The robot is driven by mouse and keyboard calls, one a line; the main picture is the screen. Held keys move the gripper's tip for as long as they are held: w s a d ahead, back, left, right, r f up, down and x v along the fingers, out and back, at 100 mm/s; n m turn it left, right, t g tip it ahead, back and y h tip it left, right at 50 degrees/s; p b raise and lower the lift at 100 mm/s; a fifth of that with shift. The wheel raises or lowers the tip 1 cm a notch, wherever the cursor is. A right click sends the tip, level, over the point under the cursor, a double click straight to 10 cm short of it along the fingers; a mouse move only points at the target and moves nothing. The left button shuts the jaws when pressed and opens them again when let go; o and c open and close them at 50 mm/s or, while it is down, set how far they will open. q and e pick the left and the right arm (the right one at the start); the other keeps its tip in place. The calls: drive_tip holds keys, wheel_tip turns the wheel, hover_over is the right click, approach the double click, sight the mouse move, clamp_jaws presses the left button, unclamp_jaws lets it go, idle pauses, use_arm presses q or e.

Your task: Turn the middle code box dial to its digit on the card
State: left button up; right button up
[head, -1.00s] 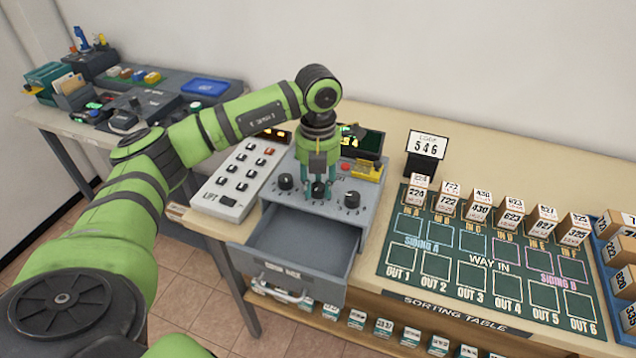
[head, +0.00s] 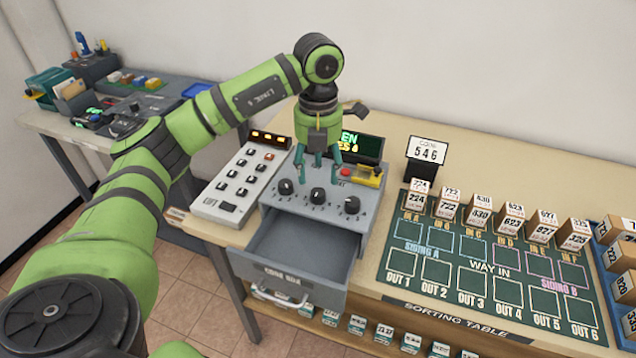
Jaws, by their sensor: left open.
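The grey code box (head: 283,217) stands on the table with three black dials on its sloped top. The middle dial (head: 318,195) sits between the left dial (head: 286,187) and the right dial (head: 352,205). Its pointer setting is too small to read. The box's drawer (head: 299,248) is pulled out and looks empty. The code card (head: 427,151) reads 546. My left gripper (head: 317,180) is open, pointing down above and behind the middle dial, with its fingers apart and holding nothing. A green-lit display (head: 358,144) behind is partly hidden by the gripper. My right gripper is not in view.
A keypad panel (head: 240,182) stands left of the code box. A yellow part with a red button (head: 362,175) is at the box's back right. The sorting mat (head: 490,262) with several numbered boxes lies to the right. Open space is above the table.

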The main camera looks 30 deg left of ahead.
sight(318, 192)
use_arm(q)
wheel_tip(318, 192, up, 6)
idle(0.7)
